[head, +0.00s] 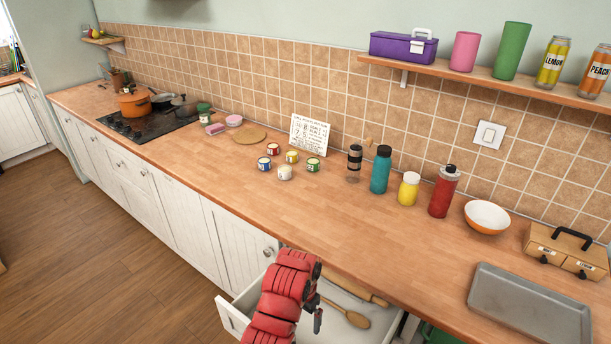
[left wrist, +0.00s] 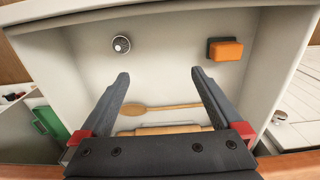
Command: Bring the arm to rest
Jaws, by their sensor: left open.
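My left arm, red, comes in at the bottom of the head view, and my left gripper (head: 318,312) hangs over an open white drawer (head: 229,313). In the left wrist view the two dark fingers of the gripper (left wrist: 159,75) are spread apart with nothing between the tips. They point down into the drawer. A wooden spoon (left wrist: 160,109) lies below the fingers, and a rolling pin (left wrist: 165,129) lies near it, partly hidden by the gripper. My right gripper does not show.
The drawer also holds an orange-and-black sponge (left wrist: 225,50) and a small round dial-like item (left wrist: 121,44). The wooden counter (head: 345,235) stands above the drawer, with bottles, a bowl (head: 487,217) and a grey tray (head: 530,305). The floor (head: 110,260) to the left is clear.

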